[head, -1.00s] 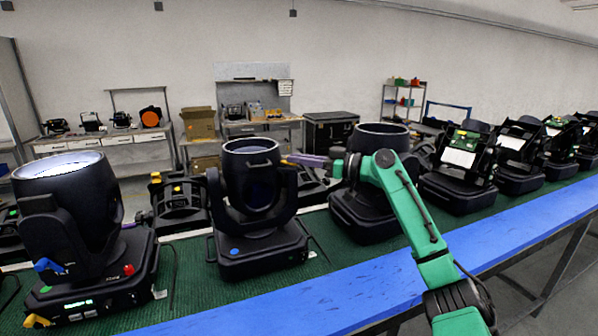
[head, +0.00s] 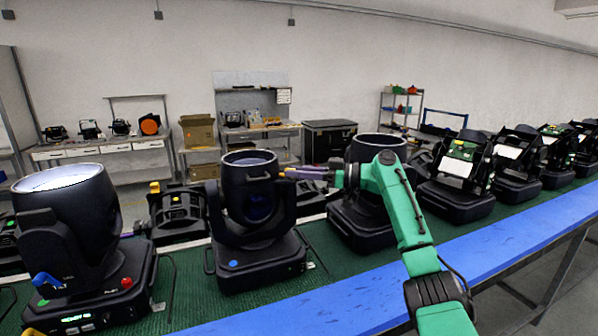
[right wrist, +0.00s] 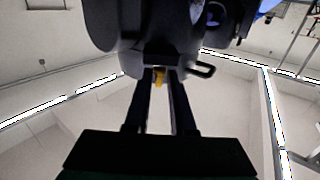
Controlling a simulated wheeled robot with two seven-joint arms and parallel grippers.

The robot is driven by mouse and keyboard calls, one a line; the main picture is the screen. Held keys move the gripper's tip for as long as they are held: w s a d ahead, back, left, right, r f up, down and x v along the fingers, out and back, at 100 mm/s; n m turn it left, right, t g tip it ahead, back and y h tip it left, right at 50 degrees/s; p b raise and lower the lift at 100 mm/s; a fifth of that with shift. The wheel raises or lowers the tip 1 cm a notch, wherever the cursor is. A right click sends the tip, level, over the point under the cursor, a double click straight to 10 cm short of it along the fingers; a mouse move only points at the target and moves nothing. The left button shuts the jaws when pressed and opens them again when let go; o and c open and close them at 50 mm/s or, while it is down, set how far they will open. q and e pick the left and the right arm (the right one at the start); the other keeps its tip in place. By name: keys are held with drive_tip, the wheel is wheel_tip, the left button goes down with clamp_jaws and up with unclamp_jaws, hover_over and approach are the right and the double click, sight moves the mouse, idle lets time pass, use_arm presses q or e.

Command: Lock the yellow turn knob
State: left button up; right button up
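The yellow turn knob (right wrist: 159,77) shows in the right wrist view, small, between the far ends of my two dark fingers, against the black lamp body. In the head view my right gripper (head: 303,174) points left, its tip close to the upper right side of the middle moving-head light (head: 258,262). A small yellow-orange spot (head: 284,173) shows at that tip there. The fingers look apart, with a narrow gap around the knob; contact is too small to see. My left gripper is not in view.
A larger moving-head light (head: 70,215) stands on the left and another light (head: 375,150) behind my right arm. Several opened units line the green conveyor mat (head: 195,300) to the right. A blue rail (head: 480,250) runs along the front edge.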

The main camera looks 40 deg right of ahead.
drive_tip(key=shift+w, duration=0.1)
drive_tip(key=b+v, duration=0.6)
drive_tip(key=v, duration=0.8)
drive_tip(key=shift+s, duration=0.2)
drive_tip(key=shift+d, duration=0.1)
